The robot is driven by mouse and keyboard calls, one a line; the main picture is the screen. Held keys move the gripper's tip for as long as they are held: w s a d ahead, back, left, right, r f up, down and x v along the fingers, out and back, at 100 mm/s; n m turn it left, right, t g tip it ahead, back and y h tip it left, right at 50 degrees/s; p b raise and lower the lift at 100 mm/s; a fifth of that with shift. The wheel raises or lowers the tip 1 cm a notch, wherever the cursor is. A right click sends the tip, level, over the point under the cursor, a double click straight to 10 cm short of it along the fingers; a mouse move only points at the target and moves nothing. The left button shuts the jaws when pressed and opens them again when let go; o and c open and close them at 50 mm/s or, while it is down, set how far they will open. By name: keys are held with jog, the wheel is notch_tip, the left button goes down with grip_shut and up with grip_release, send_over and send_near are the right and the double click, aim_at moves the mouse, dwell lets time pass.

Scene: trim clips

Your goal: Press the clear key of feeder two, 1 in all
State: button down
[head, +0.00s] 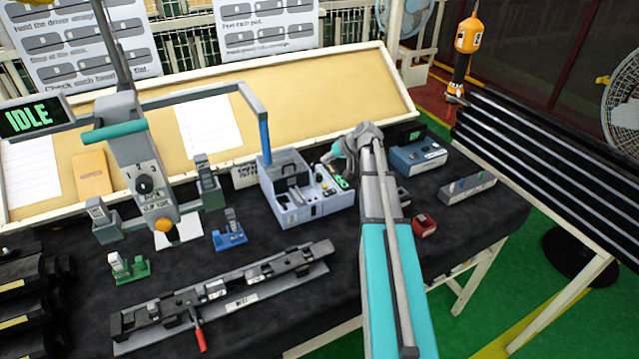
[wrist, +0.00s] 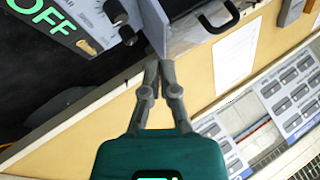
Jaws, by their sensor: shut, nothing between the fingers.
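I cannot tell for sure which unit is feeder two, and no legible clear key shows. A pale blue-grey unit (head: 290,212) with small knobs and buttons stands mid-table in the head view. My gripper (head: 325,158) is above its right rear part, partly hidden by my arm. In the wrist view my gripper (wrist: 160,64) is shut and empty, its fingertips beside a grey box wall (wrist: 190,38). A panel with knobs (wrist: 98,24) and a green "OFF" display (wrist: 50,18) are to the upper left. Contact cannot be judged.
A grey post with a dial (head: 143,187) and an "IDLE" display (head: 30,118) stand at left. A blue box (head: 418,155) and a red block (head: 424,226) are right of my arm. A long dark fixture (head: 225,295) lies in front. A tan board (head: 350,90) backs the table.

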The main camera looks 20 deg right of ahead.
aim_at(322, 185)
jog(key=shift+a+f, duration=0.1)
dwell(0.4)
notch_tip(322, 185, down, 8)
jog(key=b, duration=0.8)
jog(key=shift+f+b, duration=0.25)
jog(key=shift+b, duration=0.15)
jog(key=shift+f, duration=0.15)
dwell(1.2)
jog(key=shift+f+b, duration=0.3)
jog(key=shift+b, duration=0.15)
jog(key=shift+f+b, duration=0.5)
dwell(1.0)
jog(key=shift+r, duration=0.2)
jog(key=shift+r+p, duration=0.8)
jog(key=shift+p, duration=0.2)
jog(key=shift+r+p, duration=2.5)
